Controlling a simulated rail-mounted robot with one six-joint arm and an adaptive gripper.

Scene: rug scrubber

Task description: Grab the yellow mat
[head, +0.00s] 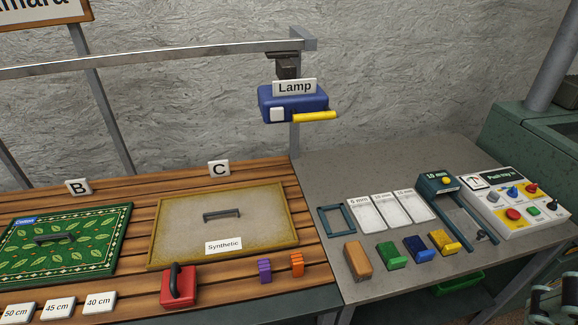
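The yellow mat (270,207) lies flat on the slatted wooden table, below the sign "C". It is greyish beige with a mustard-yellow border. A dark handle (222,215) stands at its middle, and a white "Synthetic" label (224,246) sits near its front edge. Nothing covers the mat.
A green leaf-patterned mat (88,259) lies to the left. A red block with a black handle (179,289) and purple and orange pieces (264,271) stand in front. A blue lamp (293,104) hangs above. A grey table (315,172) with colored blocks and a control panel adjoins right.

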